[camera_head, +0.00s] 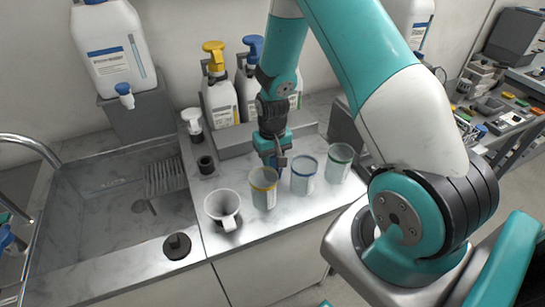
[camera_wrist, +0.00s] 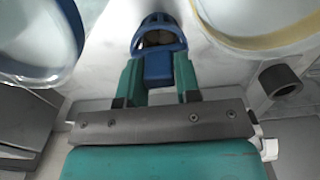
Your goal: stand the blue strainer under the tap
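The blue strainer (camera_wrist: 160,36) has a rounded, slotted head and a solid blue block at its near end. In the wrist view, the green fingers of my gripper (camera_wrist: 160,82) lie against both sides of that block. In the head view, my gripper (camera_head: 273,158) points down behind the yellow- and blue-rimmed cups; the strainer is mostly hidden there. A curved chrome tap (camera_head: 17,140) stands at the far left by the sink (camera_head: 80,225). A white canister (camera_head: 112,50) with a small blue tap (camera_head: 125,95) stands on a grey block behind the sink.
Yellow-rimmed (camera_head: 263,190), blue-rimmed (camera_head: 304,177) and green-rimmed (camera_head: 339,163) cups stand close to my gripper. A white mug (camera_head: 222,208) stands left of them. Pump bottles (camera_head: 219,98) line the wall. A ribbed grey rack (camera_head: 165,179) is in the sink.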

